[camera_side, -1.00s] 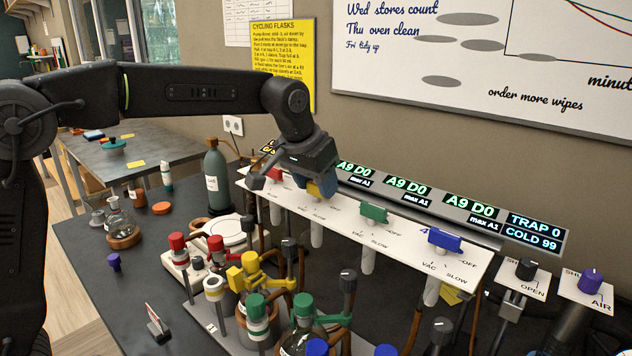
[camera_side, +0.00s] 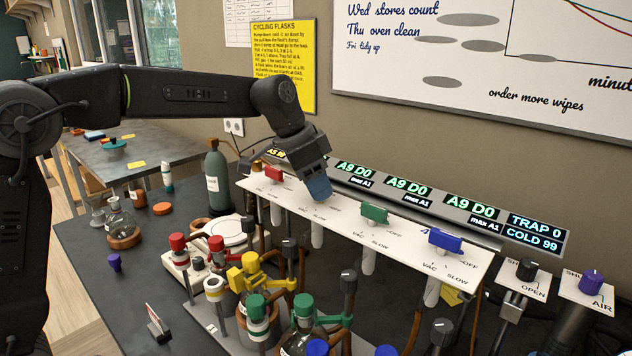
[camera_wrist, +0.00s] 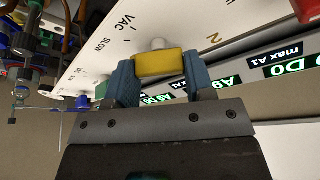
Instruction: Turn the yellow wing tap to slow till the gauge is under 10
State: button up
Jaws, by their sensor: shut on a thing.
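My gripper (camera_side: 318,187) is over the white tap panel (camera_side: 400,223), between the red wing tap (camera_side: 274,174) and the green wing tap (camera_side: 374,212). In the wrist view the blue fingers of my gripper (camera_wrist: 158,78) are shut on the yellow wing tap (camera_wrist: 158,64), one on each side. The fingers hide this tap in the side view. The words VAC and SLOW and a number 2 show on the panel around it; which mark it points to is unclear. The green readout (camera_side: 357,171) behind it shows A9 D0, max A1.
The blue wing tap (camera_side: 445,239) is farther right. An amber readout (camera_side: 283,155) is partly hidden by my wrist. TRAP 0 and COLD 99 show on the right display (camera_side: 534,228). Flasks with coloured caps and tubing crowd the bench in front of the panel.

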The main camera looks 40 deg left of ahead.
jog(key=shift+a+f+m+g+h, duration=0.1)
jog(key=shift+m+g+h, duration=0.2)
jog(key=shift+m, duration=0.7)
jog(key=shift+f+m+g+h, duration=0.1)
jog(key=shift+m+g+h, duration=0.15)
jog(key=shift+m, duration=0.75)
jog(key=o, duration=0.9)
jog(key=shift+r, duration=0.1)
jog(key=v, duration=1.3)
jog(key=shift+a+r, duration=0.1)
jog(key=shift+r, duration=0.25)
jog(key=shift+s, duration=0.1)
